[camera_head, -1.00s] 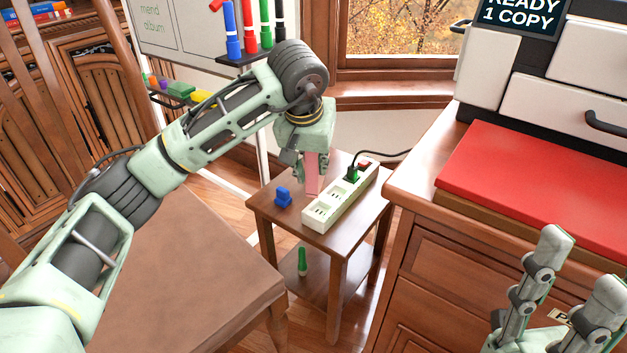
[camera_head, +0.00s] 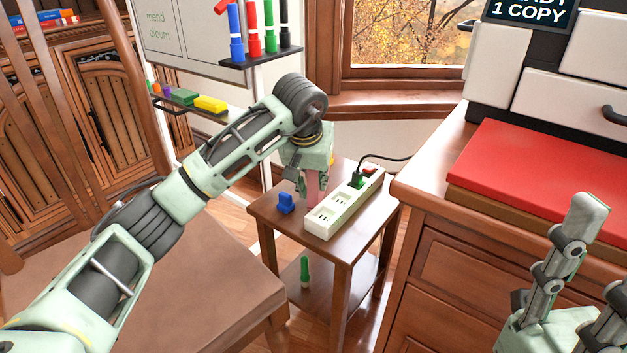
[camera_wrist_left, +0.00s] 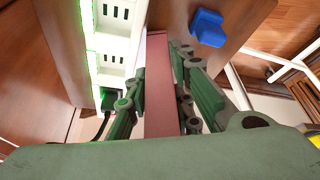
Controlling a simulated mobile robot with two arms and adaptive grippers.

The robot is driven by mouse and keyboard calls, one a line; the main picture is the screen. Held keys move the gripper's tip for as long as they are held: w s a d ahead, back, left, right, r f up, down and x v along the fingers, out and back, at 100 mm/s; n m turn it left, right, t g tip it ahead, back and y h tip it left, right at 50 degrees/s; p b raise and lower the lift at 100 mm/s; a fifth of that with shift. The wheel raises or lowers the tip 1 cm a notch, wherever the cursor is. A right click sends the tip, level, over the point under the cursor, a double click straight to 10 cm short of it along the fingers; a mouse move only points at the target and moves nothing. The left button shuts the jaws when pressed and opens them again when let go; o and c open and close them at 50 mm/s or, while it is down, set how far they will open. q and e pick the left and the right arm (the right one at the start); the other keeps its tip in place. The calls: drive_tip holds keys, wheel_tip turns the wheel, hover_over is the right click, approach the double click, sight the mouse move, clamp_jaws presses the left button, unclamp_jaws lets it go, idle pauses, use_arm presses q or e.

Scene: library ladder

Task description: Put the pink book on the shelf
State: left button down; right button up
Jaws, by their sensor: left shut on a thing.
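The pink book (camera_head: 313,188) is held upright by my left gripper (camera_head: 312,177) over the small side table (camera_head: 273,217), beside the white power strip. In the left wrist view the pink book (camera_wrist_left: 158,90) stands between the two fingers of my left gripper (camera_wrist_left: 160,95), which are shut on it. Whether its lower edge touches the table top is hard to tell. My right gripper (camera_head: 580,285) is at the lower right, in front of the wooden cabinet, with its fingers spread and nothing seen between them. The shelf cannot be told for certain; a bookcase with books (camera_head: 42,20) stands at the upper left.
The white power strip (camera_head: 343,208) with a green plug and a blue plug (camera_head: 286,203) are on the side table. A green marker (camera_head: 305,272) stands on its lower board. A chair (camera_head: 190,290) is at left, the red-topped cabinet (camera_head: 540,180) at right.

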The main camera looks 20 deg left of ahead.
use_arm(q)
drive_tip(key=c, duration=1.5)
unclamp_jaws()
drive_tip(key=shift+f, duration=0.1)
drive_tip(key=shift+c, duration=0.2)
